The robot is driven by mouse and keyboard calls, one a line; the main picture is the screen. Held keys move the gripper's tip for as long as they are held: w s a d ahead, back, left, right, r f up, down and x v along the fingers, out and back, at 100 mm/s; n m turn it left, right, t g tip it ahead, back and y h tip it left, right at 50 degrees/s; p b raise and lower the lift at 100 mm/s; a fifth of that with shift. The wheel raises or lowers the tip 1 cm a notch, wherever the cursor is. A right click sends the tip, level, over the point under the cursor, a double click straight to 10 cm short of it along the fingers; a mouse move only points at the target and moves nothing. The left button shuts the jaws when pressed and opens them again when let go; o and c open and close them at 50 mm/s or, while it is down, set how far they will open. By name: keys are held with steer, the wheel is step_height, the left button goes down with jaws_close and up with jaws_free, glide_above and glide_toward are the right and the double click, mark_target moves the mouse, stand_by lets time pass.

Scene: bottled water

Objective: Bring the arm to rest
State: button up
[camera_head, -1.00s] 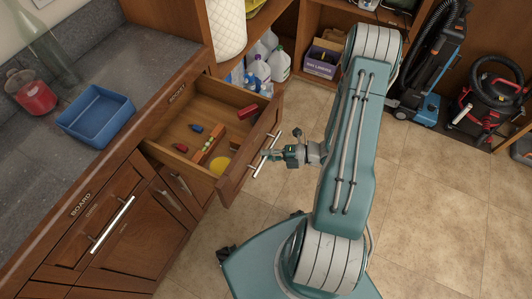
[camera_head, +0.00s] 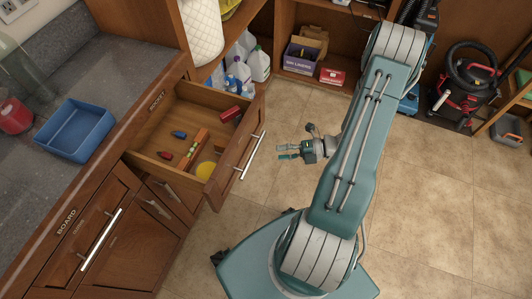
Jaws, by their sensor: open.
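My gripper (camera_head: 288,152) is in the middle of the view, to the right of the open drawer. Its fingers point left and are apart, with nothing between them. A clear gap lies between the fingers and the drawer's metal handle (camera_head: 249,156). My teal arm reaches from my base at the bottom up to the top right and bends back to the gripper. The wooden drawer (camera_head: 236,150) is pulled out and holds small coloured items, among them a yellow round thing (camera_head: 205,171), a red item (camera_head: 230,114) and a blue item (camera_head: 179,135).
A blue tray (camera_head: 75,125) and a red-based jar (camera_head: 15,117) stand on the grey counter (camera_head: 115,62). White jugs (camera_head: 259,64) and boxes (camera_head: 302,56) fill the shelving at the back. A black and red vacuum (camera_head: 463,82) stands at right. The tiled floor (camera_head: 430,190) at right is clear.

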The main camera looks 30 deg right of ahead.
steer(key=v, duration=0.2)
steer(key=shift+s+d, duration=0.15)
steer(key=shift+d, duration=0.1)
stand_by(0.3)
steer(key=s+a+r+m+g+h, duration=0.1)
steer(key=a+r+m+h, duration=0.3)
steer(key=r+m, duration=0.5)
steer(key=s+a+r+m+h, duration=0.2)
steer(key=a+r+m+h, duration=0.3)
steer(key=r+m, duration=0.5)
steer(key=s+a+r+m+g+h, duration=0.1)
steer(key=a+r+m+h, duration=0.3)
steer(key=r, duration=0.9)
steer(key=s+a+m, duration=0.1)
steer(key=a+m, duration=0.2)
steer(key=m, duration=0.2)
steer(key=shift+a+m+g+h, duration=0.3)
steer(key=shift+m+h, duration=0.1)
